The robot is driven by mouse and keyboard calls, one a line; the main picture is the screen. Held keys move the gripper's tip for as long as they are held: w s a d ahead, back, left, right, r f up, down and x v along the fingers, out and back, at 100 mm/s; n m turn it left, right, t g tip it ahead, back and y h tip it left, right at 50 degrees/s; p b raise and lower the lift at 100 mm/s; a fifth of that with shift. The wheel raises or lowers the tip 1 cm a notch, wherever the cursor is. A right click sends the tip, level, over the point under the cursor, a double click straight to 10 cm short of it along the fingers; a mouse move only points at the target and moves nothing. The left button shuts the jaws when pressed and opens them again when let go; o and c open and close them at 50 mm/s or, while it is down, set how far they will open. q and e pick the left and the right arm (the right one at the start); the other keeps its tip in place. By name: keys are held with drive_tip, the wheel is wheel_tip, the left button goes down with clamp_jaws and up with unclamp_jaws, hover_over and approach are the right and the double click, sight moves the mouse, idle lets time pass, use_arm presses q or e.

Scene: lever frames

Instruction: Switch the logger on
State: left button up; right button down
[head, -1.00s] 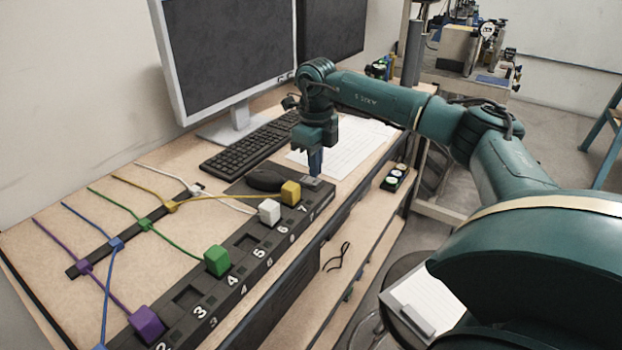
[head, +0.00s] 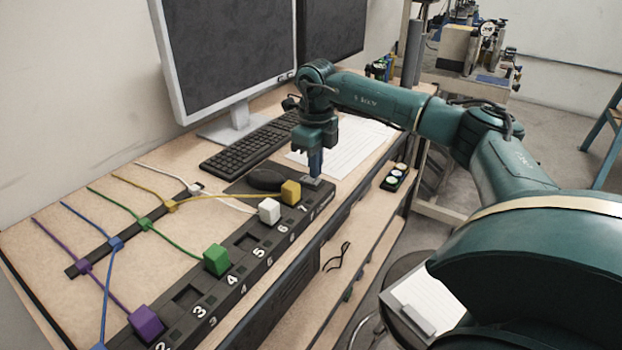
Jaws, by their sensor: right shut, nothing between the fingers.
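A long dark strip with numbered sockets (head: 248,241), which looks like the logger, lies along the table's front edge. A small grey piece (head: 311,183), which looks like its switch, sits at the strip's far end beyond the number 7. My right gripper (head: 316,173) points down over this piece, its shut fingertips at or just above it. I cannot tell whether they touch, or which way the switch lies. The fingers hide part of it. My left gripper is out of view.
Purple (head: 147,323), green (head: 217,260), white (head: 269,211) and yellow (head: 291,193) plugs stand in the strip, with cables running back to a dark cable bar (head: 130,236). A mouse (head: 265,180), keyboard (head: 250,142) and paper (head: 352,139) lie behind.

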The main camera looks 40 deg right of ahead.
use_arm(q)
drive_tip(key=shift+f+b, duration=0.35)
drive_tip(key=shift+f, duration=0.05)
use_arm(e)
drive_tip(key=shift+f, duration=0.7)
drive_tip(key=shift+r+p, duration=0.6)
drive_tip(key=shift+r, duration=0.35)
wheel_tip(320, 180, up, 2)
drive_tip(key=shift+r+p, duration=0.1)
drive_tip(key=shift+p, duration=1.05)
drive_tip(key=shift+r+p, duration=0.55)
drive_tip(key=shift+r, duration=0.05)
drive_tip(key=shift+r+p, duration=0.6)
drive_tip(key=shift+r, duration=0.3)
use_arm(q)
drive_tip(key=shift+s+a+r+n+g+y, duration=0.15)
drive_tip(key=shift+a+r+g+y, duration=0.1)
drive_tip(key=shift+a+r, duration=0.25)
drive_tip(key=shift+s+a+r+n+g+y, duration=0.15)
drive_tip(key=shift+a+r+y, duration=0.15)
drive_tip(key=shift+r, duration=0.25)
